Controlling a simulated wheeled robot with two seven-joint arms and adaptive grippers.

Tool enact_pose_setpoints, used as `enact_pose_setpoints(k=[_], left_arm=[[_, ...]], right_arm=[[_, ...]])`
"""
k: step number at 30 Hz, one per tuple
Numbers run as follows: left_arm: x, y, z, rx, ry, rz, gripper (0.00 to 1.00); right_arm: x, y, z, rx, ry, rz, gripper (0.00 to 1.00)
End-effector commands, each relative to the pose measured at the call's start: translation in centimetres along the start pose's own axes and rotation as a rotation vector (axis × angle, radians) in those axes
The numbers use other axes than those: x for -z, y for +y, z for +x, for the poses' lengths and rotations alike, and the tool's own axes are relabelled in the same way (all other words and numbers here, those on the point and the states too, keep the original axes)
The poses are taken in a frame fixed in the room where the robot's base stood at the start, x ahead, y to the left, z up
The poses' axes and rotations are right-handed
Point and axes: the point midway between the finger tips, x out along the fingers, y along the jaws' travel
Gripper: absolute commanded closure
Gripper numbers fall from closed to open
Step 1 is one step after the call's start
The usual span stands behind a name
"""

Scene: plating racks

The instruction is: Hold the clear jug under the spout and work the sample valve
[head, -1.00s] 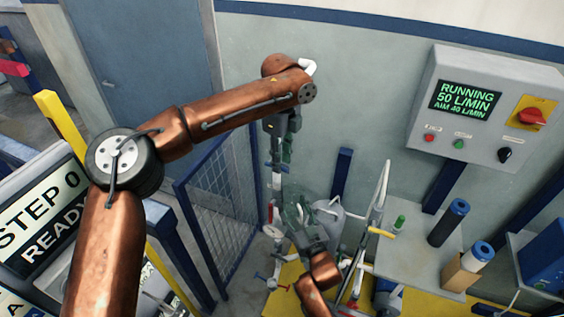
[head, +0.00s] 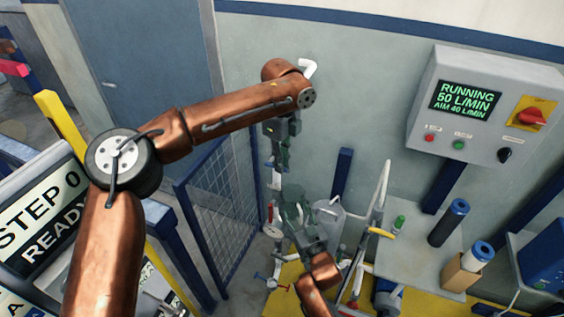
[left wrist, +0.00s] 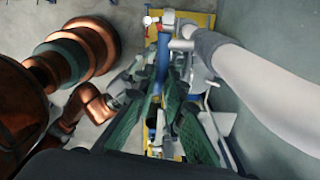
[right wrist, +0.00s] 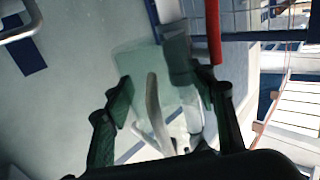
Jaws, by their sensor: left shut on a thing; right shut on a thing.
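My left gripper (head: 279,158) reaches down beside the vertical pipework in the head view. Its green fingers also show in the left wrist view (left wrist: 178,118). It is shut on what appears to be the sample valve's handle, which the fingers mostly hide. The clear jug (right wrist: 140,62) shows as a pale see-through body in the right wrist view, its handle (right wrist: 154,112) between the fingers of my right gripper (right wrist: 168,95). In the head view my right gripper (head: 296,208) is lower, close to the pipework and below the left one. The spout cannot be made out clearly, nor any liquid in the jug.
The control panel (head: 482,110) on the wall reads RUNNING 50 L/MIN, AIM 40 L/MIN. A blue mesh fence (head: 218,205) stands left of the pipework. A red-handled valve (head: 270,212) is close by.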

Motion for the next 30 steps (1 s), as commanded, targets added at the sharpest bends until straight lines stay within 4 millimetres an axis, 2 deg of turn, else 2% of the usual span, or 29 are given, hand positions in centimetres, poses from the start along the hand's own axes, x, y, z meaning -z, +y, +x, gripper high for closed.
enact_pose_setpoints(k=[11,22,30], left_arm=[[0.5,-0.1,0.7,-0.024,-0.088,0.01,1.0],[0.8,-0.1,2.0,-0.084,-0.412,0.003,1.0],[0.8,-0.2,2.1,-0.088,-0.446,0.002,1.0]], right_arm=[[0.0,0.0,0.0,0.0,0.001,0.0,0.74],[0.0,0.0,0.0,0.0,0.001,0.0,0.74],[0.0,0.0,0.0,0.0,0.001,0.0,0.74]])
